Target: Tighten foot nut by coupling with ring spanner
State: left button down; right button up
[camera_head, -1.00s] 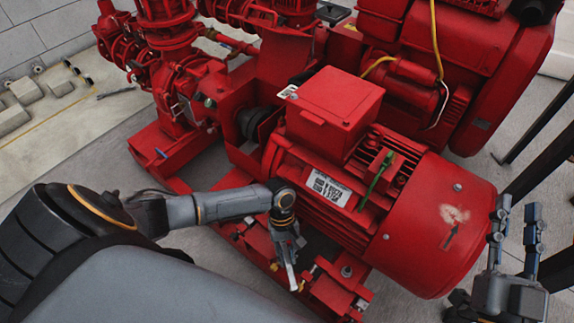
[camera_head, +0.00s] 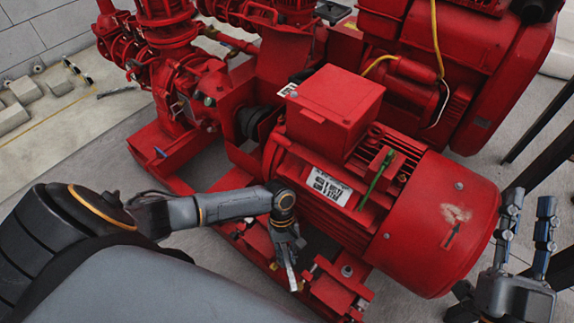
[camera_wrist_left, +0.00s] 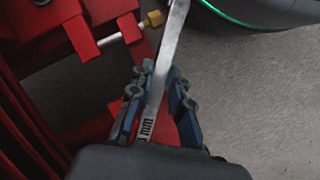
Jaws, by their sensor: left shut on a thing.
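My left gripper (camera_head: 289,262) is low in front of the red motor (camera_head: 330,185), above the red base frame. In the left wrist view my left gripper (camera_wrist_left: 160,88) is shut on a flat silver spanner (camera_wrist_left: 173,42). The spanner runs up out of the picture top, so its working end is hidden there. In the head view the spanner (camera_head: 292,277) is a thin sliver at the fingertips. A brass-coloured nut or bolt head (camera_wrist_left: 155,18) sits beside the spanner in the wrist view; I cannot tell whether they touch. My right gripper (camera_head: 529,215) is open and empty right of the motor.
The red pump (camera_head: 170,60) stands at the back left and a red engine block (camera_head: 430,70) at the back right. The base frame's foot bracket (camera_head: 338,290) lies just right of my left gripper. Dark legs (camera_head: 545,140) stand at the right. Grey floor is open at left.

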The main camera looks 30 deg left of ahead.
pick_arm(q)
jog(key=shift+f, duration=0.5)
pick_arm(e)
jog(key=shift+s+r+t, duration=0.3)
jog(key=shift+r+t, duration=0.1)
jog(key=shift+r, duration=0.2)
jog(key=shift+s+r+t, duration=0.3)
jog(key=shift+r+t, duration=0.1)
jog(key=shift+r, duration=0.15)
jog(key=shift+f, duration=0.1)
